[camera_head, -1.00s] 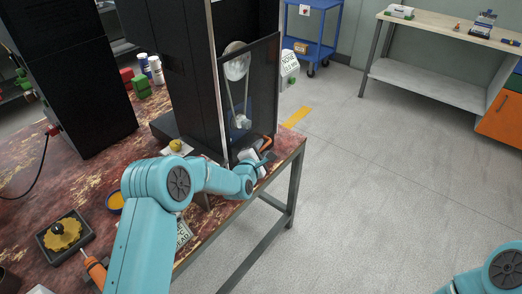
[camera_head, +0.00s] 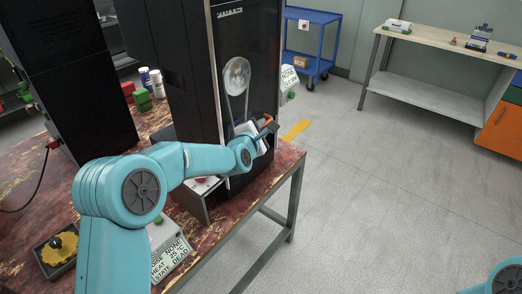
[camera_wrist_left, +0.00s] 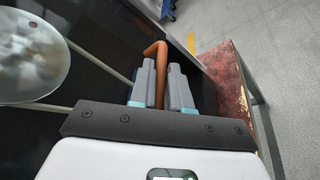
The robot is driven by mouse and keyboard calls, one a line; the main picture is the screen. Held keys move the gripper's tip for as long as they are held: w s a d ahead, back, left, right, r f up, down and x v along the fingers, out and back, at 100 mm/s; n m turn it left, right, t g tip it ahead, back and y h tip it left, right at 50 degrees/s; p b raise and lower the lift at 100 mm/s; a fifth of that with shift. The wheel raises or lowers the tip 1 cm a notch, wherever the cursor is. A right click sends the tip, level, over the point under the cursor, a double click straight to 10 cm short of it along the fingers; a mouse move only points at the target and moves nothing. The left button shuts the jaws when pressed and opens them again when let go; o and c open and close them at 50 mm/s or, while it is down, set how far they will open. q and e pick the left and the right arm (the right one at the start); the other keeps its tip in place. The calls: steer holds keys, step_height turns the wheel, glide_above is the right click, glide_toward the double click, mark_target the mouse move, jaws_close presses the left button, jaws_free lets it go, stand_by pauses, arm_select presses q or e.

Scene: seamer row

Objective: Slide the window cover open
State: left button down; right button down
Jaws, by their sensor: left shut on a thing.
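The window cover (camera_head: 262,70) is a dark, glossy panel on the front of the tall black cabinet (camera_head: 185,80). An orange handle (camera_head: 268,119) is at its lower part; it also shows in the left wrist view (camera_wrist_left: 155,47). My left gripper (camera_head: 264,125) is shut on the orange handle, with its grey fingers (camera_wrist_left: 161,75) on either side of it in the wrist view. A pale round disc with thin rods (camera_head: 237,76) shows at the window. My wrist hides part of the cabinet's lower front. My right gripper is out of view.
The cabinet stands on a worn red table (camera_head: 285,163). A second black cabinet (camera_head: 75,70) stands left. Floor at right is clear.

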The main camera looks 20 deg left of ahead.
arm_select(q)
steer(key=p, duration=0.7)
glide_toward(260, 76)
steer(key=w+d+r, duration=0.1)
steer(key=w+d, duration=0.1)
steer(key=w, duration=0.2)
steer(key=shift+r, duration=0.1)
steer(key=c, duration=1.2)
jaws_free()
steer(key=shift+o, duration=0.2)
steer(key=shift+s+f, duration=0.1)
steer(key=shift+f, duration=0.1)
steer(key=b+v, duration=0.2)
steer(key=v, duration=1.4)
steer(key=shift+b, duration=0.4)
